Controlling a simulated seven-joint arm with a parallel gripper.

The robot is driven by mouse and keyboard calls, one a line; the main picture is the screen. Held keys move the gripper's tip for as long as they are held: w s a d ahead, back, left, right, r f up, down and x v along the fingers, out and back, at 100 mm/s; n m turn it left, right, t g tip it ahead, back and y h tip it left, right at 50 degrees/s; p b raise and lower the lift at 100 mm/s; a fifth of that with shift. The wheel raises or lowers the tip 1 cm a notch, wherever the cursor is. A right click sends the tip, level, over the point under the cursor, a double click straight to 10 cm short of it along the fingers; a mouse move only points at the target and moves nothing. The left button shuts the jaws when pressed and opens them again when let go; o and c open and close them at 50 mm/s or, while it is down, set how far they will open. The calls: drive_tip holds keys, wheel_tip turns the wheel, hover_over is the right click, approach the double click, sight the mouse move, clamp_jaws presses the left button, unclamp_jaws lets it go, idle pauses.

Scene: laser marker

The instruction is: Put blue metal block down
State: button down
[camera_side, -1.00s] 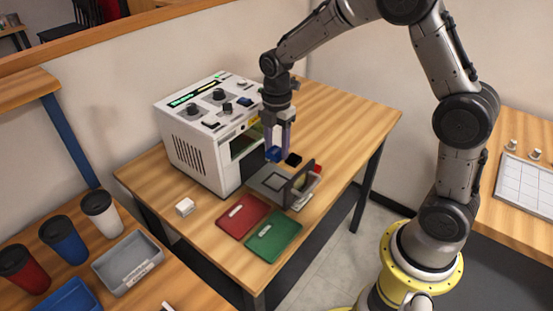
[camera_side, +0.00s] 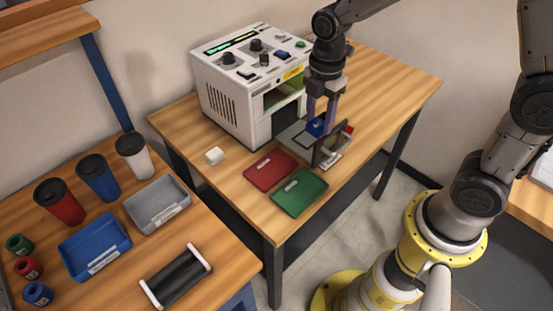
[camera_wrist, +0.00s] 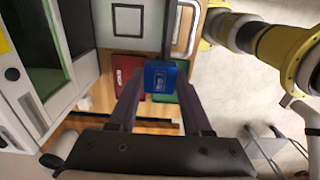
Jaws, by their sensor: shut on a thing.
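My gripper (camera_side: 321,122) is shut on the blue metal block (camera_side: 315,127), beside the open front of the white laser marker. The plate's dark square outline (camera_wrist: 128,20) shows empty in the wrist view. A dark upright frame (camera_side: 324,153) stands close to my fingers.
The laser marker (camera_side: 227,100) stands close behind my gripper. A red mat (camera_side: 268,170) and a green mat (camera_side: 306,195) lie at the table's front edge. Cups and trays, including a blue tray (camera_side: 93,245), fill the lower-left table.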

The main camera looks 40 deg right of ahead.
drive_tip(key=s+a, duration=0.3)
drive_tip(key=s, duration=0.4)
hover_over(279, 164)
drive_tip(key=f, duration=0.9)
drive_tip(key=shift+s, duration=0.2)
drive_tip(key=shift+w+f, duration=0.15)
drive_tip(key=shift+f, duration=0.05)
drive_tip(key=shift+w+f, duration=0.1)
drive_tip(key=shift+f, duration=1.55)
drive_tip(key=shift+f, duration=0.2)
drive_tip(key=c, duration=0.6)
unclamp_jaws()
